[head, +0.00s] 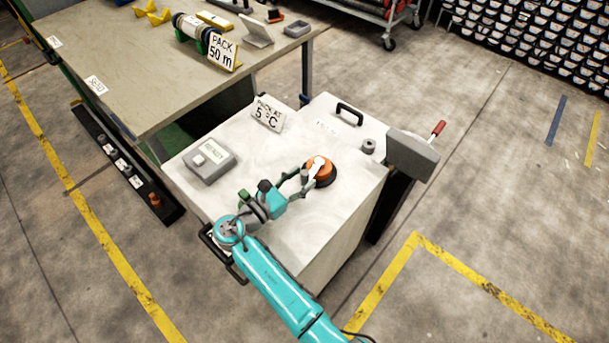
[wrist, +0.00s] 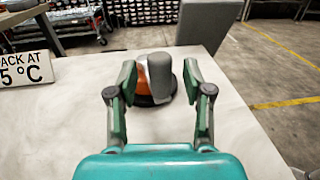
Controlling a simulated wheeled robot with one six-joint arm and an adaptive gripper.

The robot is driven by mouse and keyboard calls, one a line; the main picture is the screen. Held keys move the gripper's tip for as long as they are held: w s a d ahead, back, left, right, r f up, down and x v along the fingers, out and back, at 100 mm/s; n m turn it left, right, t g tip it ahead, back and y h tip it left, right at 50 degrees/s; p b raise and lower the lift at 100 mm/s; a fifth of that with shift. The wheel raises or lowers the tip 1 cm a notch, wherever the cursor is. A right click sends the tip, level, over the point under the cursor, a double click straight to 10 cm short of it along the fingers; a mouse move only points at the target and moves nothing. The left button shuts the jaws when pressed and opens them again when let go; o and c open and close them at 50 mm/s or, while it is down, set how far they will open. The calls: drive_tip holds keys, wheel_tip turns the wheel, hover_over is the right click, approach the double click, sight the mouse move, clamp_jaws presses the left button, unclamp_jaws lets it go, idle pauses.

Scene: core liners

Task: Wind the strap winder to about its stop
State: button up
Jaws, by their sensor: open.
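A round orange knob (head: 322,172) with a pale raised grip on a black base sits on top of the white cabinet near its right edge. I cannot tell for sure that it is the strap winder. In the wrist view, the knob's grey grip (wrist: 159,76) stands between my fingers, with orange showing beside it. My gripper (head: 306,178) is open, low over the cabinet top, its fingers pointing at the knob. It also shows in the wrist view (wrist: 161,92), with gaps between both fingers and the grip.
The white cabinet (head: 290,225) carries a grey button box (head: 209,160) and a "5 °C" sign (head: 268,115). A grey housing with a red-handled lever (head: 437,129) stands at its right. A workbench (head: 140,75) is behind left. Floor at the right is clear.

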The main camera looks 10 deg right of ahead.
drive_tip(key=v, duration=1)
